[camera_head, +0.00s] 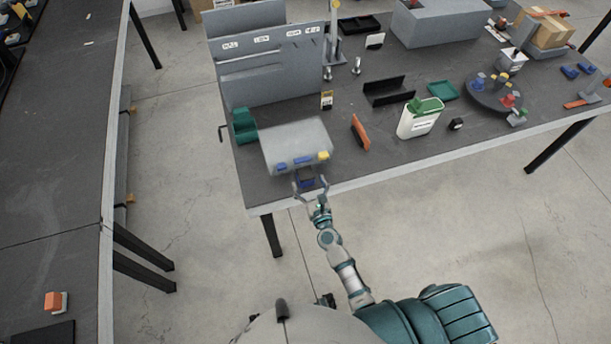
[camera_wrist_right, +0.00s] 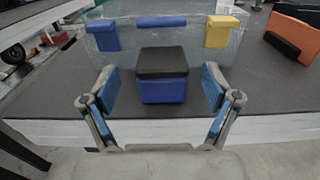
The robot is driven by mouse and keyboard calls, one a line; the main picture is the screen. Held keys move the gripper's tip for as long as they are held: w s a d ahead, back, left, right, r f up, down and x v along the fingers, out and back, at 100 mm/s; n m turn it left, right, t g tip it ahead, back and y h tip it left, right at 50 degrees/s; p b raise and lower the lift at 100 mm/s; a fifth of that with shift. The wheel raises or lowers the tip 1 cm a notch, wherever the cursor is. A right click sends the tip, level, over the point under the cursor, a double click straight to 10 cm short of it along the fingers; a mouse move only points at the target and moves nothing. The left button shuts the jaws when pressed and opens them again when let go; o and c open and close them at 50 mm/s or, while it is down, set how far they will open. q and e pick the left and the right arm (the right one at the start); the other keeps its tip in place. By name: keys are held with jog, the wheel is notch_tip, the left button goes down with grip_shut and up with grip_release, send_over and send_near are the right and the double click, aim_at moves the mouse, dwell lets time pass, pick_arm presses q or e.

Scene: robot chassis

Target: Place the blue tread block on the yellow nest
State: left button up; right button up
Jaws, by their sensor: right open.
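The blue tread block (camera_wrist_right: 162,90) has a black top and stands on the table near its front edge. It also shows small and dark in the head view (camera_head: 306,181). My right gripper (camera_wrist_right: 161,90) is open, with one finger on each side of the block and gaps between. It also shows at the table edge in the head view (camera_head: 311,184). A yellow piece (camera_wrist_right: 221,31), which looks like the yellow nest, sits at the right front corner of a grey box-like chassis (camera_head: 297,138). It also shows in the head view (camera_head: 323,155). My left gripper is not in view.
Two blue pieces (camera_wrist_right: 104,35) (camera_wrist_right: 161,21) sit along the same front edge of the chassis. An orange block (camera_head: 360,131) stands to its right, and a teal holder (camera_head: 244,125) to its left. A white and green canister (camera_head: 419,118) stands farther right. The table (camera_head: 385,165) is clear at front right.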

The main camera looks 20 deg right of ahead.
aim_at(303, 167)
jog(key=w, duration=0.5)
jog(key=shift+w+f, duration=0.15)
jog(key=shift+w, duration=0.2)
jog(key=c, duration=1.3)
jog(key=shift+c, duration=0.7)
